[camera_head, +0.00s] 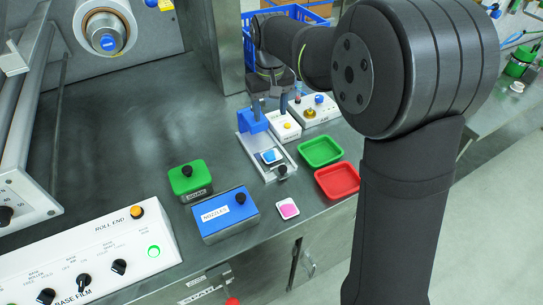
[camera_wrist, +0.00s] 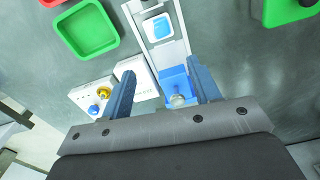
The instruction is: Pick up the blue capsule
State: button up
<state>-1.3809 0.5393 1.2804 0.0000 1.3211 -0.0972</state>
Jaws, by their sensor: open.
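A flat square piece with a blue face and white rim, which looks like the blue capsule (camera_head: 270,156), lies on a pale metal slide (camera_head: 247,149). It also shows at the top of the wrist view (camera_wrist: 158,25). My gripper (camera_wrist: 162,68) is open and empty, its two blue-grey fingers apart. In the head view it hangs over the back of the slide, behind the capsule. A blue block (camera_wrist: 174,82) on the slide appears between the fingers in the wrist view; I cannot tell its height below them.
White button boxes (camera_head: 284,125) stand right of the slide. A green tray (camera_head: 320,151) and red tray (camera_head: 338,180) lie beside it. A green box (camera_head: 190,180), blue box (camera_head: 226,214) and pink-faced piece (camera_head: 288,208) are nearer the front edge.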

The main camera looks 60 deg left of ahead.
jog(key=n, duration=0.1)
send_over(272, 154)
jog(key=a, duration=0.1)
jog(key=f, duration=1)
jog(key=shift+s+a+f, duration=0.1)
jog(key=shift+s+f, duration=0.1)
jog(key=shift+f, duration=0.2)
jog(key=shift+w+d+f, duration=0.1)
jog(key=shift+d+f, duration=0.05)
jog(key=shift+f, duration=0.75)
jog(key=shift+d+f, duration=0.2)
jog(key=shift+f, duration=0.75)
jog(key=shift+w+d+f, duration=0.1)
jog(key=shift+d+f, duration=0.05)
jog(key=shift+f, duration=0.75)
jog(key=shift+c, duration=0.3)
jog(key=c, duration=0.7)
jog(key=shift+c, duration=0.2)
jog(key=shift+r, duration=0.2)
